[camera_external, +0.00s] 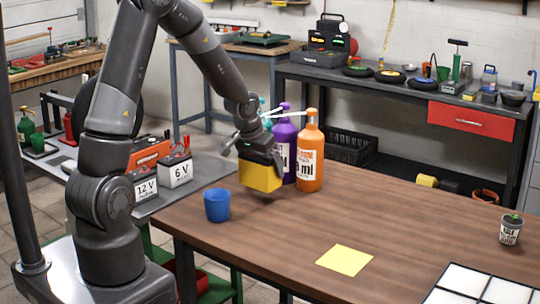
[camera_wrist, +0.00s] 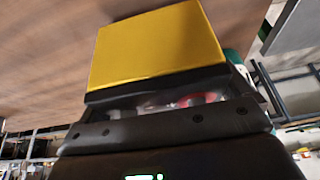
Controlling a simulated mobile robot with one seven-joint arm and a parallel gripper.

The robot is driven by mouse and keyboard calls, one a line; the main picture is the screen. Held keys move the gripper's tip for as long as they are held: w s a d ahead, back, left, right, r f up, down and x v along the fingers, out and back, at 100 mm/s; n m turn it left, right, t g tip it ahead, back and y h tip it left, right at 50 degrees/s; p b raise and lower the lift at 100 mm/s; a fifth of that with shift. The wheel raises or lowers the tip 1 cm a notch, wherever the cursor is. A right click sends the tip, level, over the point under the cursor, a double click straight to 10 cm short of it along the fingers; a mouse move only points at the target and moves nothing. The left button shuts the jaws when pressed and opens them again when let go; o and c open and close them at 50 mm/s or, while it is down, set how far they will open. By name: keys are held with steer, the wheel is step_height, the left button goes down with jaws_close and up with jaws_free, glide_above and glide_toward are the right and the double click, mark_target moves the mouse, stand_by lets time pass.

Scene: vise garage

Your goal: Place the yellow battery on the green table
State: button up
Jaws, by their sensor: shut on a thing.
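The yellow battery (camera_external: 260,176), a yellow box with a dark top, hangs from my gripper (camera_external: 256,150) over the far left part of the brown table. My gripper is shut on its dark top end. In the wrist view the yellow battery (camera_wrist: 155,45) fills the upper middle, with blurred red and pale details on its dark end near my gripper (camera_wrist: 165,110). A table with a grey top (camera_external: 205,178) and green legs stands left of the brown table; no other green table is plain in view.
A white 12 V battery (camera_external: 145,187) and 6 V battery (camera_external: 175,172) stand on the grey top. A blue cup (camera_external: 217,205), purple bottle (camera_external: 284,150) and orange bottle (camera_external: 310,158) are near the held battery. A yellow sheet (camera_external: 344,260) lies on the brown table (camera_external: 420,225).

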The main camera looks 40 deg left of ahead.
steer(key=s+d+r+m+h, duration=0.1)
steer(key=s+d+r, duration=0.15)
steer(key=d, duration=0.95)
steer(key=s+d+r+m, duration=0.2)
steer(key=s+d, duration=0.1)
steer(key=d, duration=0.9)
steer(key=s+d+r+m+h, duration=0.1)
steer(key=s+d+r, duration=0.2)
steer(key=d, duration=0.8)
glide_above(357, 226)
steer(key=shift+w+f, duration=0.15)
steer(key=shift+f, duration=5.35)
steer(key=shift+f, duration=0.15)
steer(key=o, duration=1.4)
